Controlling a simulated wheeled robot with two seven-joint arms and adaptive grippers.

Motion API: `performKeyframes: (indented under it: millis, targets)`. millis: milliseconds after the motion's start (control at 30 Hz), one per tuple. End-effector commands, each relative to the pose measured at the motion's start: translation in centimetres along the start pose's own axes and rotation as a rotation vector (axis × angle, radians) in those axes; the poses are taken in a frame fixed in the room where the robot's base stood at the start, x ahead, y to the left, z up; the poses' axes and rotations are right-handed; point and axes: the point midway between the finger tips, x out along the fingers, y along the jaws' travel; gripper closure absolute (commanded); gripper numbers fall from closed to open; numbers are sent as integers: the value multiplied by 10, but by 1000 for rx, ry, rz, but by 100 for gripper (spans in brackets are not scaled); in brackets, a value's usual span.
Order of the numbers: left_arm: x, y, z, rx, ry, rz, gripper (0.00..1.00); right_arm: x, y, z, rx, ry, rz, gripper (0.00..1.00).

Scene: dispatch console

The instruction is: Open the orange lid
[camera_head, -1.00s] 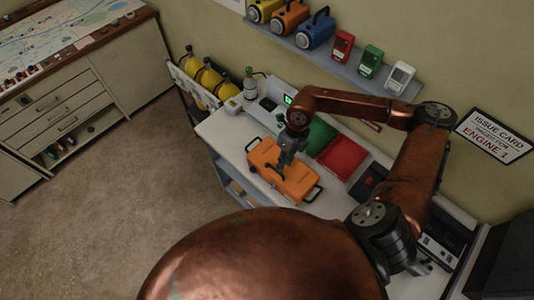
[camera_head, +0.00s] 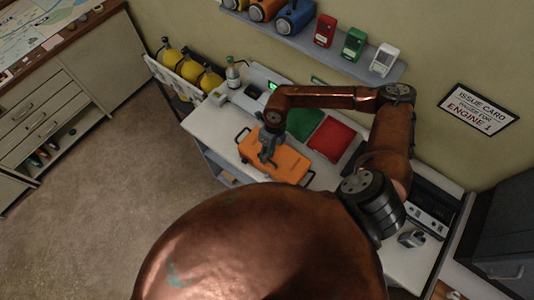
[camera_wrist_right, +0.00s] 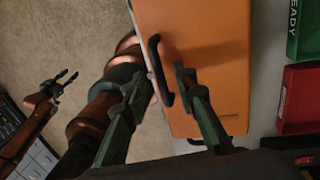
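The orange case with its flat orange lid (camera_head: 286,164) lies on the white bench, and the lid is shut. It also fills the upper middle of the right wrist view (camera_wrist_right: 215,50). A black handle (camera_wrist_right: 156,72) stands out from the lid's near edge. My right gripper (camera_head: 268,162) points down over that edge. In the right wrist view its fingers (camera_wrist_right: 158,82) are apart, with the handle between them in the picture; I cannot tell whether they touch it. My left gripper (camera_wrist_right: 66,78) shows small at the left there, fingers apart and empty, away from the case.
Green (camera_head: 304,122) and red (camera_head: 332,138) trays lie just behind the case. Yellow cylinders (camera_head: 187,68) stand in a rack at the left end. A shelf (camera_head: 310,42) with lamps and small boxes runs above. Floor (camera_head: 120,190) is open in front.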

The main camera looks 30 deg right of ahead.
Motion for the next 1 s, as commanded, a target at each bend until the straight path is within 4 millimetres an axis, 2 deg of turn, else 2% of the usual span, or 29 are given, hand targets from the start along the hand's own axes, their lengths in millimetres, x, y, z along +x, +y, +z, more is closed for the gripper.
performKeyframes:
  millis: [33,133,200,567,733,1000]
  targets:
    - [0,-1,-9,2,13,-1,60,0,0,0,0,0,0,74]
    - [0,-1,-17,3,24,-1,60,0,0,0,0,-1,0,74]
    - [0,-1,-16,2,22,-1,60,0,0,0,0,-1,0,75]
    - [0,0,1,-1,0,0,60,0,0,-1,1,-1,0,100]
    - [0,1,5,-2,-5,0,60,0,0,-1,1,-1,0,100]
    - [0,0,0,-1,1,0,60,0,0,0,1,-1,0,100]
